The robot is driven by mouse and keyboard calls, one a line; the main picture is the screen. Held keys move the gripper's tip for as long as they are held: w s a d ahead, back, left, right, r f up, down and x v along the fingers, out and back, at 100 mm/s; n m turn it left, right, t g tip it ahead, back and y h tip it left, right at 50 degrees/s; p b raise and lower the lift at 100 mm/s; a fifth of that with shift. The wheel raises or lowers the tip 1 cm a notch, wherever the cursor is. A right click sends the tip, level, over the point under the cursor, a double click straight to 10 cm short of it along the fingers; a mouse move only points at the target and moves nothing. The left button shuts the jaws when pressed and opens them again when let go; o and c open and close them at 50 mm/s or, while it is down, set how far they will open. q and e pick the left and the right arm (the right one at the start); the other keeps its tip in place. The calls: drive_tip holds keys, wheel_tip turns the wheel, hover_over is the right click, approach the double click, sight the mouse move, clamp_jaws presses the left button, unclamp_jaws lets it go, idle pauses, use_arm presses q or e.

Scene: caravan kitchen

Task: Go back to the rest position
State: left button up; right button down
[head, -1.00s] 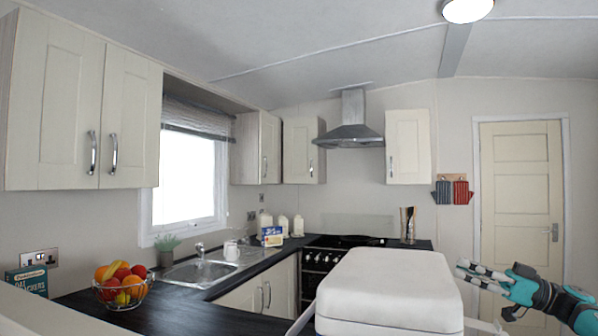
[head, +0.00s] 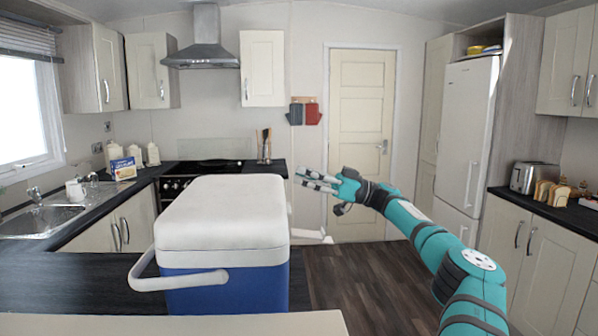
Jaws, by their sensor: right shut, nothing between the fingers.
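My right arm comes in from the lower right of the head view, with its teal links reaching toward the middle. My right gripper (head: 318,181) is shut and empty. It is in the air to the right of a blue cool box with a white lid (head: 228,207), and a gap shows between them in the picture. My left gripper is not in view.
The cool box stands on the dark worktop (head: 70,280) in front, its white handle lowered toward me. A sink (head: 40,222) is at left, a stove (head: 175,188) behind. Wooden floor (head: 365,280) is open at right, before a door (head: 358,130). A fridge (head: 467,135) stands right.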

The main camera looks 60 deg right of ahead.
drive_tip(key=s+d+f+b, duration=0.2)
drive_tip(key=s+d+f, duration=0.2)
drive_tip(key=f, duration=0.1)
drive_tip(key=shift+s+f, duration=0.35)
drive_tip(key=shift+s, duration=0.05)
